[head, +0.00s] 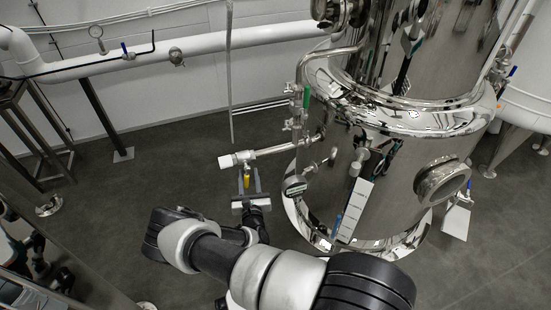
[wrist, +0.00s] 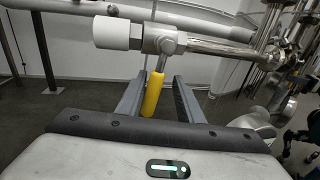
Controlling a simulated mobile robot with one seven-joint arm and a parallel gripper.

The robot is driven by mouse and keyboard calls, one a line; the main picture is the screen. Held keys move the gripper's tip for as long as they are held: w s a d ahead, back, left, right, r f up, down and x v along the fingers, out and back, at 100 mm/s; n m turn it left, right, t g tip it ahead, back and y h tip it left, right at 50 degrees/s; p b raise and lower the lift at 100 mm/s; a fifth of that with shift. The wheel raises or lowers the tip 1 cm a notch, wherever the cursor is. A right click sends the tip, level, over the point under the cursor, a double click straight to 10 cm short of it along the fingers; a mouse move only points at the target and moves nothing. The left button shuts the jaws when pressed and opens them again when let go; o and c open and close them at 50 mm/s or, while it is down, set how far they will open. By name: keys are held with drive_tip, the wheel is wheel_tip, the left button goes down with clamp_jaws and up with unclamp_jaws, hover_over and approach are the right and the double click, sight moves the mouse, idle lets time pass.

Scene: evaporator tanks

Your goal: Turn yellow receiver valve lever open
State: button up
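The yellow valve lever (head: 247,181) hangs down from a valve on a horizontal metal pipe (head: 285,147) with a white end cap (head: 230,161). In the wrist view the yellow lever (wrist: 153,94) slants slightly, its lower end toward the lower left, below the valve body (wrist: 165,42). My gripper (head: 248,177) is open, with one finger on each side of the lever. In the wrist view my gripper (wrist: 157,88) shows the lever nearer the left finger, with a clear gap to the right finger. Whether the left finger touches the lever cannot be told.
A white wall pipe (head: 140,55) runs behind. The dark floor (head: 185,165) left of the valve is clear.

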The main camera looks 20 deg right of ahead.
drive_tip(key=s+a+p, duration=0.3)
drive_tip(key=s, duration=1.1)
drive_tip(key=d+r+m+g+h, duration=0.3)
drive_tip(key=r+m+g+h, duration=0.1)
drive_tip(key=r+m, duration=0.2)
drive_tip(key=s+d+r+m+g+h+b, duration=0.1)
drive_tip(key=d+r+m+g+h, duration=0.2)
drive_tip(key=r+m, duration=0.4)
drive_tip(key=d+r+m+g+h+b, duration=0.1)
drive_tip(key=d+r+m+g+h, duration=0.2)
drive_tip(key=r, duration=0.7)
drive_tip(key=shift+s+d+r+m+g+h, duration=0.2)
drive_tip(key=shift+s+d+m+g+h, duration=0.15)
drive_tip(key=shift+m+g+h, duration=1.1)
drive_tip(key=shift+m+g+y, duration=0.25)
drive_tip(key=shift+m+y, duration=0.1)
